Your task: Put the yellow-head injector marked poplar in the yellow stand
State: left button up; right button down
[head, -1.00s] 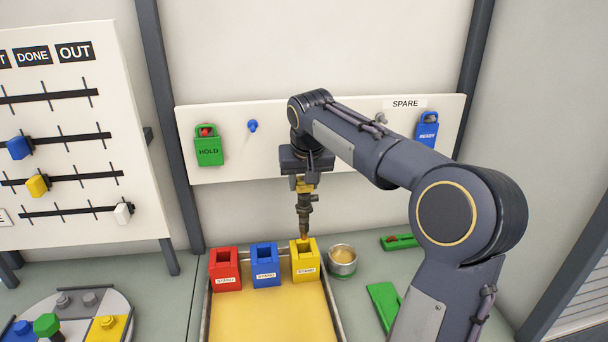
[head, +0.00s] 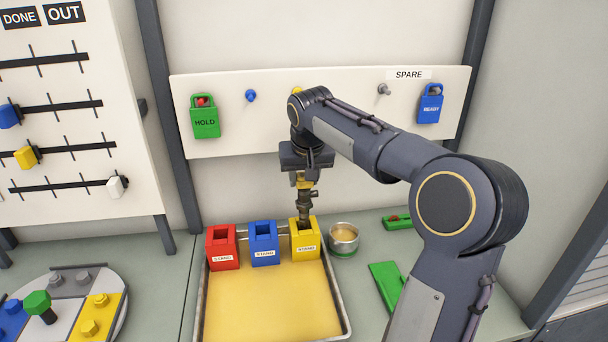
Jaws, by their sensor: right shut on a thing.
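My right gripper (head: 306,178) points down and is shut on the yellow-head injector (head: 306,203), a dark metal body with a yellow top. The injector is upright, with its lower tip in the opening of the yellow stand (head: 305,244). Most of its body still shows above the stand. The poplar marking cannot be read from here. The yellow stand is the rightmost of three, beside the blue stand (head: 264,246) and the red stand (head: 222,250). My left gripper is out of view.
The stands are at the back of a metal tray (head: 346,322) with a yellow floor. A small cup (head: 344,238) stands close right of the yellow stand. Green items (head: 385,285) lie farther right. A turntable with coloured bolts (head: 113,282) is at the left.

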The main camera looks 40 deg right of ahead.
aim_at(305, 191)
jog(key=shift+f+b, duration=1.9)
jog(key=shift+f, duration=0.9)
jog(key=c, duration=0.9)
grip_release()
jog(key=shift+c, duration=0.2)
jog(key=shift+o, duration=0.5)
jog(key=shift+f, duration=0.15)
jog(key=v, duration=0.8)
